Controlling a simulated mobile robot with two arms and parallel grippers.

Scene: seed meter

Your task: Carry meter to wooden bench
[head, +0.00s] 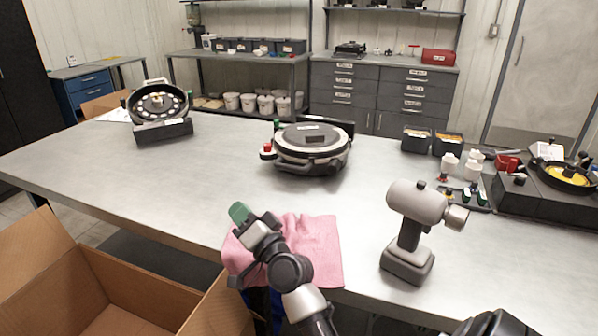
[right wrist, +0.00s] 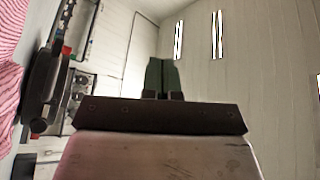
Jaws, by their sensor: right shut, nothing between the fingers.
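A dark round device with small red and green parts shows at the left of the right wrist view (right wrist: 45,82), probably the same meter. My right gripper (head: 240,213) is in front of it and to the left, above a pink cloth (head: 318,245), apart from the meter. Its green fingers (right wrist: 162,76) are together with nothing between them. My left gripper is not in view. I cannot pick out a wooden bench.
Another round unit (head: 160,103) with a holed disc stands at the table's far left. A grey cordless tool (head: 410,228) stands at right. A yellow-disc unit (head: 565,178) and small bottles (head: 474,162) are farther right. An open cardboard box (head: 110,290) is at front left.

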